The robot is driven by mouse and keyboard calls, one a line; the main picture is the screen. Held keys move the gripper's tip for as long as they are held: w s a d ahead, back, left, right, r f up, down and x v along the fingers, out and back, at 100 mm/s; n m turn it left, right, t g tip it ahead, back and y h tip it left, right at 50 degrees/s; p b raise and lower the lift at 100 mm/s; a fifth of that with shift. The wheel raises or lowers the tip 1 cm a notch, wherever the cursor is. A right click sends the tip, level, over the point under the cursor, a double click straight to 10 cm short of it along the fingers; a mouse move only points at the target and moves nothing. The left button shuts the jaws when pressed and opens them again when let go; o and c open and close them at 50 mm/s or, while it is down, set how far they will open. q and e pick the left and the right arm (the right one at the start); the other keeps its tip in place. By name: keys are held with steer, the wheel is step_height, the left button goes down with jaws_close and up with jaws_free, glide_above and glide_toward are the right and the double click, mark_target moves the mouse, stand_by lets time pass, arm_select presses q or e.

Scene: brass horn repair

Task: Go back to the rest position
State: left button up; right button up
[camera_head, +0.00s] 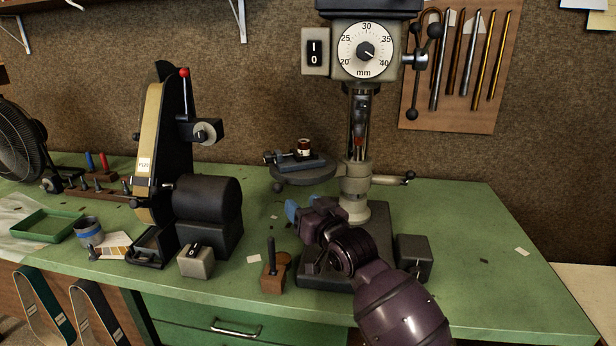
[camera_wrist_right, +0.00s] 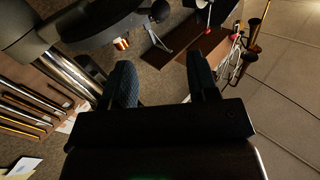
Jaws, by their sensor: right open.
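My right gripper (camera_head: 296,210) is in front of the drill press column, above the green bench (camera_head: 468,228). Its blue fingertips point to the left in the head view. In the right wrist view, the two dark blue fingers of the gripper (camera_wrist_right: 163,85) stand apart with nothing between them. The drill press (camera_head: 356,195) stands behind my right arm, which hides part of its base. My left gripper does not show in either view.
A belt sander (camera_head: 207,205) stands left of the gripper. A wooden block with a dark peg (camera_head: 273,278) and a grey switch box (camera_head: 196,261) sit near the front edge. A vise (camera_head: 296,162) rests on the drill press table. The bench's right side is mostly clear.

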steer(key=s+d+f+m+t+h, duration=0.1)
steer(key=s+d+f+h, duration=0.2)
steer(key=s+d+f, duration=0.6)
steer(key=s+d+f+m+h, duration=0.1)
steer(key=s+d+f+h, duration=0.5)
steer(key=d, duration=0.5)
steer(key=s+d+f+m+g, duration=0.1)
steer(key=s+d+f, duration=0.3)
steer(key=s+f, duration=0.4)
steer(key=s+d+f+m+g+h, duration=0.1)
steer(key=s+d+f+g, duration=0.2)
steer(key=s+f, duration=0.6)
steer(key=s+d, duration=0.2)
steer(key=s, duration=0.1)
steer(key=shift+s+d+g, duration=0.2)
steer(key=shift+s+g, duration=0.1)
